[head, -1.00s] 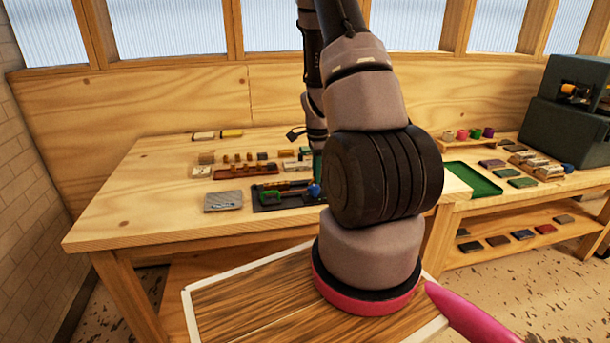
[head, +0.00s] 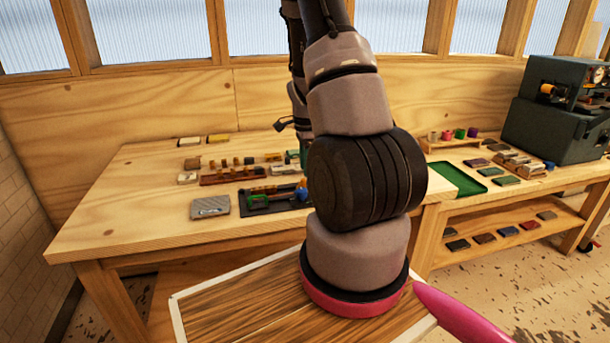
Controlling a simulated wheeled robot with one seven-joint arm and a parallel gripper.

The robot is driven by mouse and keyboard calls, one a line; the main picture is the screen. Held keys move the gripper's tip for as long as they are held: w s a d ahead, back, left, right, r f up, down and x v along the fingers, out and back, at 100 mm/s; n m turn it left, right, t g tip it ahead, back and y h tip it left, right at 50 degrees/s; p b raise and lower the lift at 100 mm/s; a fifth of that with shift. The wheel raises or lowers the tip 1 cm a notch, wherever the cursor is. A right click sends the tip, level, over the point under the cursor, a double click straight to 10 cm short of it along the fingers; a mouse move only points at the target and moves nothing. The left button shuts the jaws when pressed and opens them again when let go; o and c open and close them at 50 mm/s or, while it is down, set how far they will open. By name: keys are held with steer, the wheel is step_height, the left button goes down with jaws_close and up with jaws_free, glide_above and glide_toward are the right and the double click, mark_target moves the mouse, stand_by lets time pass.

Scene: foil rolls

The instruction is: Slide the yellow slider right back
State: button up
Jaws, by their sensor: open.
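A dark fixture (head: 287,206) lies on the wooden bench, with a green part (head: 258,202) at its left and a blue knob (head: 301,195) at its right. A small yellow strip (head: 265,190) shows along its back edge and looks like the yellow slider; its exact position is too small to tell. My gripper (head: 304,156) hangs over the bench just behind the fixture. Its fingertips are mostly hidden by my arm's black joint, so I cannot tell whether it touches anything. My arm also covers the fixture's right end.
A grey metal plate (head: 210,207) lies left of the fixture. Racks of small blocks (head: 230,175) stand behind it. A green tray (head: 458,179) and a dark machine (head: 555,115) are on the right. The bench's left part is clear.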

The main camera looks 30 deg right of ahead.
step_height(320, 180, up, 7)
steer(key=shift+f, duration=0.15)
stand_by(0.5)
steer(key=s+a+r+n+t+y, duration=0.1)
steer(key=s+a+r+n+t, duration=0.2)
steer(key=a+r, duration=0.5)
steer(key=s+a+r+n+t, duration=0.15)
steer(key=a+r+n, duration=0.3)
steer(key=r, duration=0.65)
steer(key=s+a+r+n+t, duration=0.1)
steer(key=s+a+r+n, duration=0.2)
steer(key=s+r+n, duration=0.1)
steer(key=s+a+r+n+t+y, duration=0.1)
steer(key=s+a+r+n, duration=0.3)
steer(key=s, duration=0.5)
steer(key=shift+s+a+r+n+t, duration=0.15)
steer(key=shift+a+r+n+t, duration=0.2)
steer(key=shift+r+n, duration=0.35)
steer(key=shift+d+f, duration=0.15)
steer(key=shift+d, duration=0.05)
